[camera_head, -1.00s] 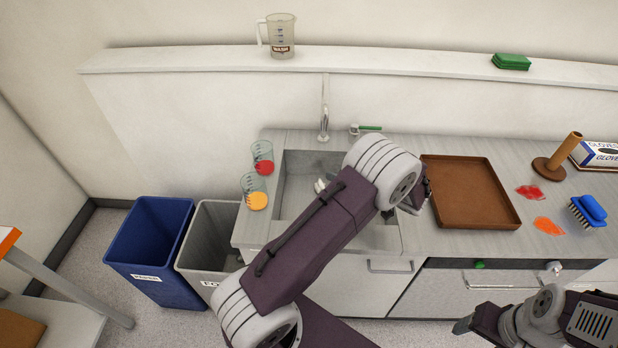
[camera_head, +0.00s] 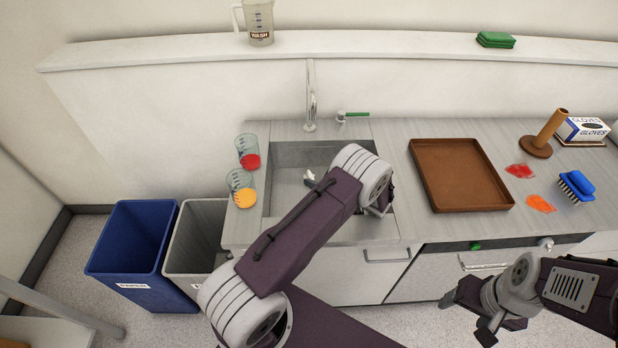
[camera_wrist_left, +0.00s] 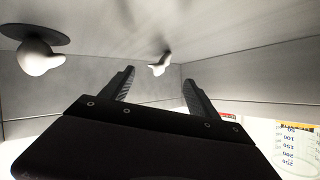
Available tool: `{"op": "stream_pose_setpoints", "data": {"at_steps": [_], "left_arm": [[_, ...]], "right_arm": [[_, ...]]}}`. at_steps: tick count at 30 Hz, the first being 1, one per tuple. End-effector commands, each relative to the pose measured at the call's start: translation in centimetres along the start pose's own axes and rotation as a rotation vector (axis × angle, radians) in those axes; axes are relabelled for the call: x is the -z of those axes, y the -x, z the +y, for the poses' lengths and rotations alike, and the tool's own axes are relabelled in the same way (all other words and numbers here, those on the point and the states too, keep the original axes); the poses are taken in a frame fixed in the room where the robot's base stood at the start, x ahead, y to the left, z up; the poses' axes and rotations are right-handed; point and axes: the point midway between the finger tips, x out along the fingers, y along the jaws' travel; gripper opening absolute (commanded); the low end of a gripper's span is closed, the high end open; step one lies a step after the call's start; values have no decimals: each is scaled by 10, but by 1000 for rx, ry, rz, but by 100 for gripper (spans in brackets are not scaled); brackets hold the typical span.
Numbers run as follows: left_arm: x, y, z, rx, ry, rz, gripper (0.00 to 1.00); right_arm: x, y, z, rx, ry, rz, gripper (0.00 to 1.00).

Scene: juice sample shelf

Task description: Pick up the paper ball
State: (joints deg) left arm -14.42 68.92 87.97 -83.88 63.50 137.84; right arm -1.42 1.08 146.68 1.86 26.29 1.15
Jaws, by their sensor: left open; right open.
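A small white crumpled lump (camera_head: 310,176), which looks like the paper ball, lies in the sink (camera_head: 288,190), partly covered by my left arm. The left wrist view shows two white lumps: one (camera_wrist_left: 40,56) on a dark round disc at the left, the other (camera_wrist_left: 159,66) beyond and between my fingertips. I cannot tell for sure which is the paper ball. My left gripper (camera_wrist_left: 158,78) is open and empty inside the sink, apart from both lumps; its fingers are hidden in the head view. My right gripper (camera_head: 467,318) is open and empty in front of the counter.
Two beakers, one with red (camera_head: 248,152) and one with orange (camera_head: 242,188), stand left of the sink. A faucet (camera_head: 310,110) rises behind it. A brown tray (camera_head: 428,200) lies to the right. Blue (camera_head: 128,262) and grey (camera_head: 190,258) bins stand on the floor at left.

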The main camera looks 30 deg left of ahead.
Motion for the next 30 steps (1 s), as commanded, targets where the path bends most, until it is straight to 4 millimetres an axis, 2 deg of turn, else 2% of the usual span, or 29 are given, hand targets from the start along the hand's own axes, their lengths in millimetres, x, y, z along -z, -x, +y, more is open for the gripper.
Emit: {"op": "stream_pose_setpoints", "data": {"at_steps": [9,17,21,24,30], "left_arm": [[0,-46,-1,2,1,-1,70],[0,-50,0,0,0,0,70],[0,-50,0,0,0,0,31],[0,-50,0,0,0,-1,6],[0,-50,0,0,0,0,6]], "right_arm": [[0,5,0,0,0,0,67],[0,5,0,0,0,0,67],[0,5,0,0,0,0,67],[0,5,0,0,0,0,67],[0,5,0,0,0,0,67]]}}
